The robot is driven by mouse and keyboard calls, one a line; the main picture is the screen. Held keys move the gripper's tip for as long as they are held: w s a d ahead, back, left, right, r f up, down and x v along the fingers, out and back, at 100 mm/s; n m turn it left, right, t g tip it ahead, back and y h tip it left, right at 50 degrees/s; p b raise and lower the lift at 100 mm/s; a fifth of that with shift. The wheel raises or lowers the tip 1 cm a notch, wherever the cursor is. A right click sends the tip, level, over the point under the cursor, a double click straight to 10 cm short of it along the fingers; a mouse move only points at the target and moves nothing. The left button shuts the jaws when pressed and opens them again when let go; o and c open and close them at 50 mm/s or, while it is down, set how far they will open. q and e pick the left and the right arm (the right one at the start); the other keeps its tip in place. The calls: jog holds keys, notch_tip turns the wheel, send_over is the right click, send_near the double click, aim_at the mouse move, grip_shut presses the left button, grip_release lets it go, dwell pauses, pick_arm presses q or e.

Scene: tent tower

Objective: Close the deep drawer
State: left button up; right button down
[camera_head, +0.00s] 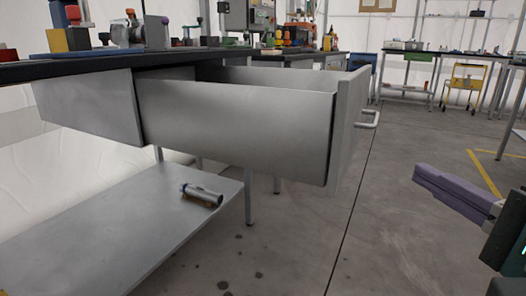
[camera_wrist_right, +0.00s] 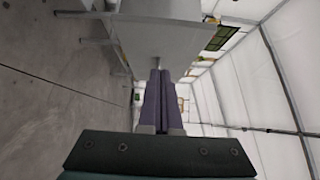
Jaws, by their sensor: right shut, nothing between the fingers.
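The deep drawer (camera_head: 240,120) is a grey metal box under the dark workbench top, pulled well out to the right. Its front panel (camera_head: 347,130) faces right and carries a pale bar handle (camera_head: 369,119). My right gripper (camera_head: 418,176), with purple fingers, is at the right side, to the right of and lower than the handle in the picture, apart from it. In the right wrist view its fingers (camera_wrist_right: 159,100) are together with nothing between them. A grey panel, probably the drawer front (camera_wrist_right: 165,38), shows beyond the fingertips. My left gripper is not in view.
The workbench top (camera_head: 110,66) bears several tools and bins. A lower shelf (camera_head: 130,225) holds a small cylinder (camera_head: 201,194). Open concrete floor (camera_head: 400,240) lies in front of the drawer. More benches and a yellow cart (camera_head: 465,82) stand at the back.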

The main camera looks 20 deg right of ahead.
jog(key=b, duration=0.1)
send_near(345, 142)
jog(key=w+d, duration=0.3)
jog(key=shift+w+a+r+b, duration=0.1)
jog(key=shift+w+a+b, duration=0.2)
jog(key=shift+w+a, duration=0.9)
jog(key=shift+w, duration=0.15)
